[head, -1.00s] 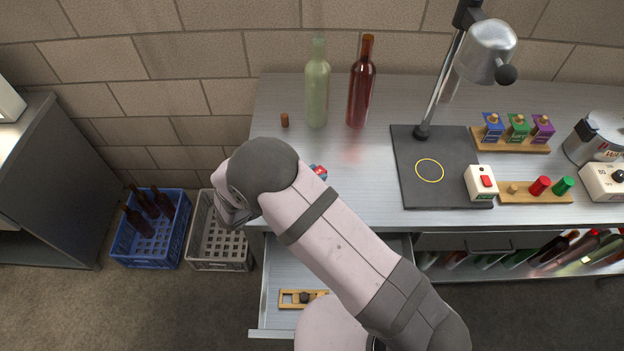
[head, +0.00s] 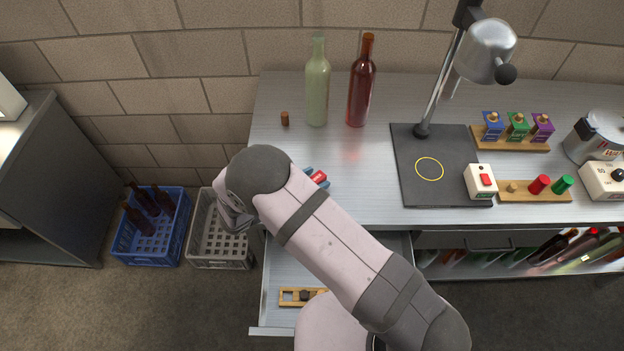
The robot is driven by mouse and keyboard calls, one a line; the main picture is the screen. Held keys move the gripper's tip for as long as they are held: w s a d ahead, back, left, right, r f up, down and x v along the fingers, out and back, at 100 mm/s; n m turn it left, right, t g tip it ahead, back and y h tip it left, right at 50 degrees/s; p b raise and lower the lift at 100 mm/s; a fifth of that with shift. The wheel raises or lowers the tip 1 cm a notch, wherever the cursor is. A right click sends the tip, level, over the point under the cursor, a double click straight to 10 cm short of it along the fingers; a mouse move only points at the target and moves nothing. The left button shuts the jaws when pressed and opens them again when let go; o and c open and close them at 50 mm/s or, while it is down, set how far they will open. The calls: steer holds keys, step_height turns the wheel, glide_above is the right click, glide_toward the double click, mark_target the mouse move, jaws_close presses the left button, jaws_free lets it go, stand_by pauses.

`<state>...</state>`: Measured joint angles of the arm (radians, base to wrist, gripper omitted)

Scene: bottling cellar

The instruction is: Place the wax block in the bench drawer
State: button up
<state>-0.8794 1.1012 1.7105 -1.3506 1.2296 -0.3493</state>
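The bench drawer (head: 273,326) is pulled open below the bench's front edge, left of centre. A wooden piece with a dark knob (head: 302,296) lies in it, partly covered by my arm. My gripper (head: 238,222) is at the bench's left front corner, above and to the left of the open drawer. It points downward, and its fingertips are too small and covered to read. I cannot make out a wax block for certain. A small red and blue item (head: 319,178) on the bench is partly hidden behind my arm.
A green bottle (head: 317,88), a red bottle (head: 361,88) and a cork (head: 285,119) stand at the back left. A dark mat (head: 408,180) with a lamp stand (head: 437,90) lies at centre. A grey crate (head: 221,250) and a blue crate (head: 150,248) stand on the floor at left.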

steer(key=shift+r, duration=0.1)
steer(key=shift+r, duration=0.15)
steer(key=shift+s+a, duration=0.2)
steer(key=shift+a, duration=0.05)
steer(key=b+v, duration=0.4)
steer(key=v, duration=0.7)
steer(key=shift+s+a, duration=0.15)
steer(key=shift+s, duration=0.05)
